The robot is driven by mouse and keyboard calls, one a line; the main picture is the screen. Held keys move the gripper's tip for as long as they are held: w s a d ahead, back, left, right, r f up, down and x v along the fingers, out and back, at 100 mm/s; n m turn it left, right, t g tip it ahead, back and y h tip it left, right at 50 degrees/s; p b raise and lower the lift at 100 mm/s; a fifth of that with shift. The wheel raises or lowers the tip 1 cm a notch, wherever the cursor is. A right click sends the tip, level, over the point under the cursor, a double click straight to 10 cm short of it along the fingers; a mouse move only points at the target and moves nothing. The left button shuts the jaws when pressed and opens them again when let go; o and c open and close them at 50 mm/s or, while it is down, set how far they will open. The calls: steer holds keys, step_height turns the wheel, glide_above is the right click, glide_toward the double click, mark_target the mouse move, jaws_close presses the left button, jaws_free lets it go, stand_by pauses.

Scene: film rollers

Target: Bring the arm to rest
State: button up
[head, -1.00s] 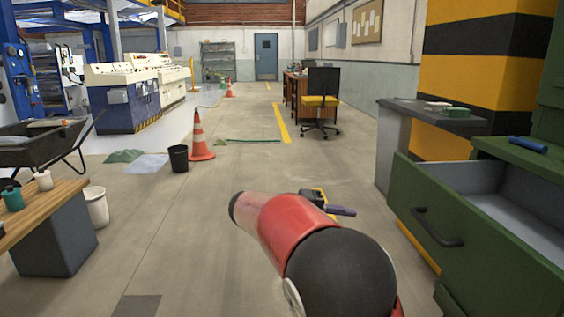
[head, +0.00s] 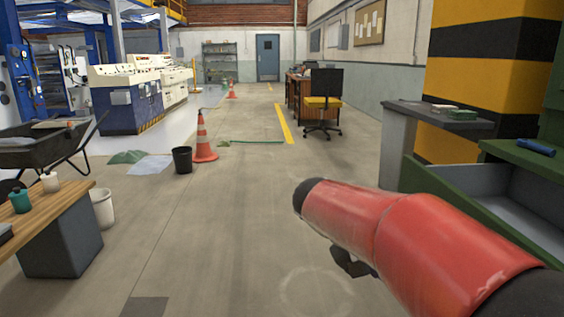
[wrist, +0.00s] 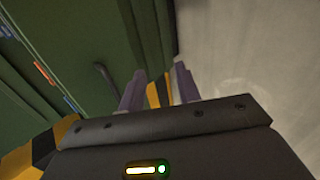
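My red arm reaches in from the lower right of the head view, with its dark elbow end over the floor. A dark part of my gripper (head: 353,263) shows below the arm; the rest is hidden there. In the wrist view my gripper (wrist: 159,88) has its two purple fingers apart, with nothing between them. Beyond the fingers are the green cabinet's side, a dark handle and the concrete floor.
The green cabinet (head: 525,158) at right has an open, seemingly empty drawer (head: 490,195). A blue roller (head: 535,146) lies on its top. A wooden bench (head: 55,215) stands at left, with a black bin (head: 182,160) and a cone (head: 204,140) farther off. The middle floor is clear.

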steer(key=s+a+f+t+y, duration=0.2)
steer(key=s+y, duration=0.2)
steer(key=s, duration=0.4)
steer(key=s+a+f+m+t+y+p, duration=0.1)
steer(key=s+a+f+t+y, duration=0.1)
steer(key=s+y, duration=0.3)
steer(key=s+t, duration=0.1)
steer(key=s, duration=0.3)
steer(key=shift+a+m, duration=0.3)
